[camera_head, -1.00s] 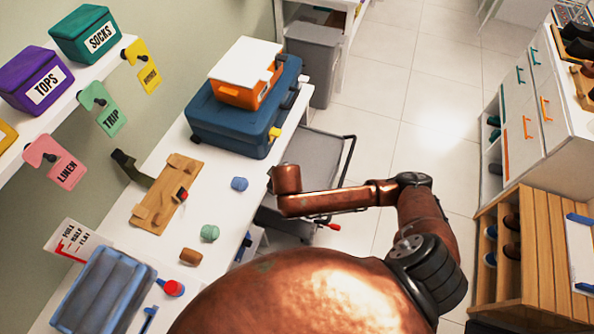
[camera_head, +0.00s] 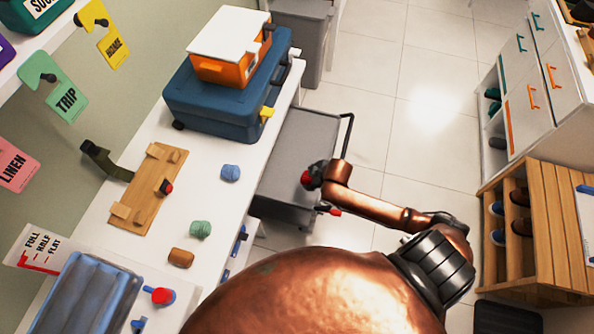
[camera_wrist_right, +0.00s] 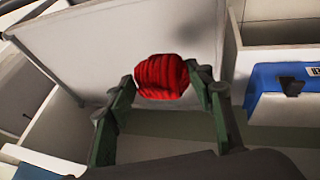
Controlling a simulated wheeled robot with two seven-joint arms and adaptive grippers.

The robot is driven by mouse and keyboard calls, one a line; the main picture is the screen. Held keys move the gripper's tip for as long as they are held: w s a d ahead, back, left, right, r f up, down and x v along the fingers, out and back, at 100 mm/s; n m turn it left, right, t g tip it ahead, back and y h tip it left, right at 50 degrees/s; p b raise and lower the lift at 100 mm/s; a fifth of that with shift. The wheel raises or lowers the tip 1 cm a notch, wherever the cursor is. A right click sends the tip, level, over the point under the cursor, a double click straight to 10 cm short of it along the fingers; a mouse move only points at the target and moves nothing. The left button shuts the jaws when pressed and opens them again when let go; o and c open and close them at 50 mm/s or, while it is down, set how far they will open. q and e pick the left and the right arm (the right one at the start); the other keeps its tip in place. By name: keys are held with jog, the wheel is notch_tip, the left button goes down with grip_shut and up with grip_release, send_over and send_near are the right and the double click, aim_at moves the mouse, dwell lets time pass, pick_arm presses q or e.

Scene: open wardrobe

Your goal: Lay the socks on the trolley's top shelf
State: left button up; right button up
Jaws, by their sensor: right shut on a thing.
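My right gripper (camera_head: 315,176) is shut on a red ribbed sock roll (camera_head: 305,177). In the right wrist view the red roll (camera_wrist_right: 162,77) sits between the two dark green fingers (camera_wrist_right: 172,88). The trolley's grey top shelf (camera_head: 308,135) stands just right of the white counter; the gripper shows over its right part. I cannot tell the roll's height above it. A blue sock roll (camera_head: 230,172), a teal roll (camera_head: 200,229) and a brown roll (camera_head: 180,257) lie on the counter. My left gripper is not in view.
The white counter (camera_head: 190,150) carries a blue case (camera_head: 225,100) with an orange box (camera_head: 228,65) on it, a wooden board (camera_head: 145,190) and a blue-grey bin (camera_head: 90,295). A wooden shoe rack (camera_head: 545,200) stands right.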

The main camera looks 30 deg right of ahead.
jog(key=w+f+b, duration=0.3)
jog(key=w+f, duration=0.3)
jog(key=w, duration=0.1)
jog(key=shift+f, duration=0.25)
jog(key=shift+w+f+b, duration=0.35)
jog(key=shift+w+b, duration=0.05)
jog(key=shift+b, duration=0.1)
notch_tip(320, 180, down, 2)
jog(key=shift+w+f+b, duration=0.1)
jog(key=shift+f+b, duration=0.15)
jog(key=shift+b, duration=0.25)
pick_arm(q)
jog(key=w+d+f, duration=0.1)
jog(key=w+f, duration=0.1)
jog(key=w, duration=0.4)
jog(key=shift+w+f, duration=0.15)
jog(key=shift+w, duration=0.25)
pick_arm(e)
jog(key=shift+f, duration=0.35)
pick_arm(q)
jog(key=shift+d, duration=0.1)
pick_arm(e)
jog(key=o, duration=1.1)
jog(key=shift+f, duration=0.1)
